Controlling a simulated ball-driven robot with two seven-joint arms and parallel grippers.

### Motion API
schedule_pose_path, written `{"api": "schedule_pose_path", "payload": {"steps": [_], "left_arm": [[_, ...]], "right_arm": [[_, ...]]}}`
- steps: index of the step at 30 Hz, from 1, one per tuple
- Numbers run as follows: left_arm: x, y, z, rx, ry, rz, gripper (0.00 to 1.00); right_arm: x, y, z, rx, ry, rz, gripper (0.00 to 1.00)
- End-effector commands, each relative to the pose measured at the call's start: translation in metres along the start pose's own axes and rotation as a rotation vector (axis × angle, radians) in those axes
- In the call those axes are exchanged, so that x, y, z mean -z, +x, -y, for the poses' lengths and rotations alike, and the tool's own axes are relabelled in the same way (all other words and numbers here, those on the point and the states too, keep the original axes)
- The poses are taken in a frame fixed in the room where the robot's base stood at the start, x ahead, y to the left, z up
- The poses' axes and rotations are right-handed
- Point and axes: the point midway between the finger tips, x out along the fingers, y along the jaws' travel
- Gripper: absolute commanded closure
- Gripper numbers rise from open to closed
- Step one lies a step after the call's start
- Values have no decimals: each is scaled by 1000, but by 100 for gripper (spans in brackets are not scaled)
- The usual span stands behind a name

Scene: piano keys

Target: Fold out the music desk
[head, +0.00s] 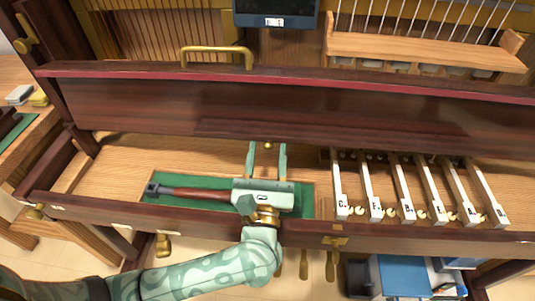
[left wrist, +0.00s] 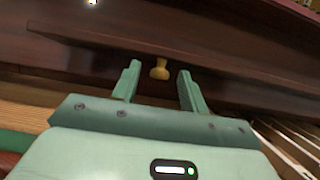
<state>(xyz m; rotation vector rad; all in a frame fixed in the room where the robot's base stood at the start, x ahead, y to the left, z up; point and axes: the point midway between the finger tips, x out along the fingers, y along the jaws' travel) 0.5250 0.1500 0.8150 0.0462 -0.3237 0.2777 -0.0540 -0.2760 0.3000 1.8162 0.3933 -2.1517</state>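A dark wooden fallboard-like panel (head: 150,105) with a red top strip spans the piano, and a thinner dark board, seemingly the folded music desk (head: 330,131), lies along its lower part. A small brass knob (head: 268,145) sits near this board's lower edge; it also shows in the left wrist view (left wrist: 159,69). My left gripper (head: 267,153) is open, its fingers pointing at the panel, one on each side of the knob. In the left wrist view, gaps show between the knob and both fingers. My right gripper is not in view.
A green-lined tray (head: 152,199) holding a dark-handled tool (head: 190,193) lies beneath my left gripper. Several lettered keys (head: 408,190) stand to the right. A brass handle (head: 217,50) and a tuner screen (head: 275,12) are above the panel.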

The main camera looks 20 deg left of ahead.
Motion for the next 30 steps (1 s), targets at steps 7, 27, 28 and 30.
{"api": "schedule_pose_path", "payload": {"steps": [7,27,28,30], "left_arm": [[0,0,0,0,0,1,57],[-1,-136,0,1,1,-1,57],[-1,-141,0,0,0,-2,57],[0,-151,0,1,1,-2,57]], "right_arm": [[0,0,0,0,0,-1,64],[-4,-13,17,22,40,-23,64],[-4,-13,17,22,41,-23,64],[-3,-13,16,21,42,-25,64]]}}
